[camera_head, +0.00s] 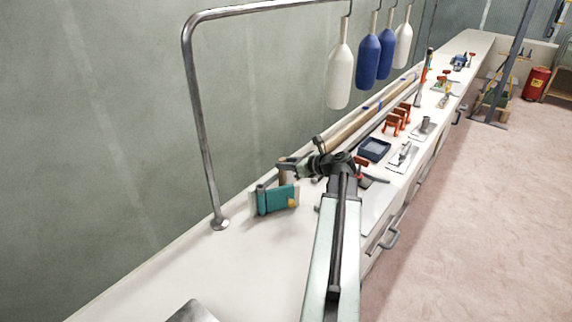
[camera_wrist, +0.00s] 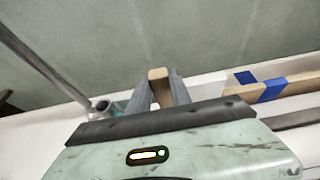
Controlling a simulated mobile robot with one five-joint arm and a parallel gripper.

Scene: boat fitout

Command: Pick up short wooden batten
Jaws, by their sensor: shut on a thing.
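The short wooden batten (camera_wrist: 158,74) shows in the wrist view as a light brown end between the two grey fingers of my gripper (camera_wrist: 161,92). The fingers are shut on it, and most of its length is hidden. In the head view my gripper (camera_head: 290,164) is over the white worktop, just above a teal and white item. A small brown piece of the batten (camera_head: 284,174) shows at the jaws there. I cannot tell how far its lower end is from the worktop.
The teal item (camera_head: 275,200) stands below the gripper. A metal rail (camera_head: 203,130) rises at left, with white and blue fenders (camera_head: 368,58) hanging from it. Long wood with blue tape (camera_head: 360,118), orange clamps (camera_head: 395,121) and a dark tray (camera_head: 374,149) lie right. The near worktop is mostly clear.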

